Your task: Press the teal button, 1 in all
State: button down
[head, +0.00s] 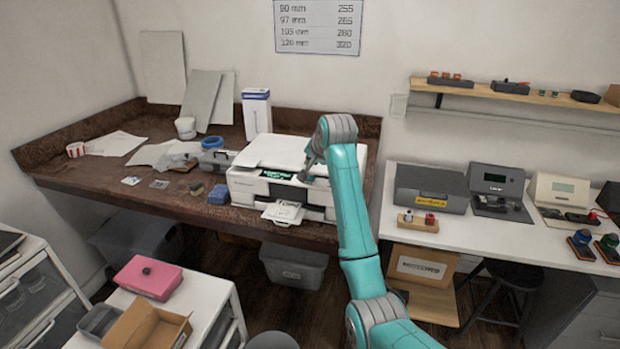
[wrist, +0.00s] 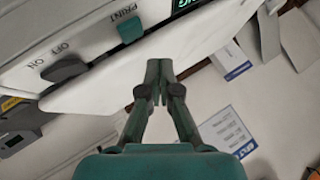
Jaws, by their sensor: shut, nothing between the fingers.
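The white printer (head: 246,188) stands on the brown bench. In the wrist view, its front (wrist: 75,22) carries a small teal button (wrist: 130,29) beside the word PRINT. My gripper (wrist: 158,68) is shut and empty, with its fingertips just below and right of the teal button in that view. I cannot tell whether the tips touch the printer. In the head view, my gripper (head: 304,177) is at the printer's front, right of its green display (head: 278,174). I cannot make out the button there.
A grey OFF/ON switch (wrist: 63,68) sits left of the teal button. The printer's open tray (head: 283,212) holds paper below the panel. A grey case (head: 430,185) is on the white table.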

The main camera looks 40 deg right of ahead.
jog(key=shift+r, duration=1.4)
